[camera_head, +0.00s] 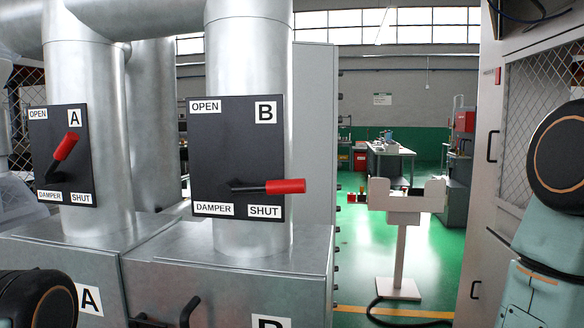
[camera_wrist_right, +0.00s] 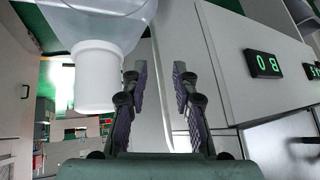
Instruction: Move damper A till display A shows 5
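In the head view damper A's panel (camera_head: 57,178) is on the left duct, with labels OPEN at top and SHUT at lower right. Its red-gripped lever (camera_head: 65,147) points up and slightly right, between OPEN and SHUT. Nothing touches it. In the right wrist view a display (camera_wrist_right: 264,63) with green characters seems to read "B 0". A second display (camera_wrist_right: 313,71) is cut off at the right edge; I cannot read it or tell whether it is display A. My right gripper (camera_wrist_right: 160,69) is open and empty. My left gripper is out of view.
Damper B's panel (camera_head: 236,140) stands right of A, its red lever (camera_head: 285,186) pointing right. Metal boxes with dark handles stand below the ducts. A pale stand (camera_head: 402,240) is on the green floor. A white cylinder (camera_wrist_right: 97,77) hangs close left of my right gripper.

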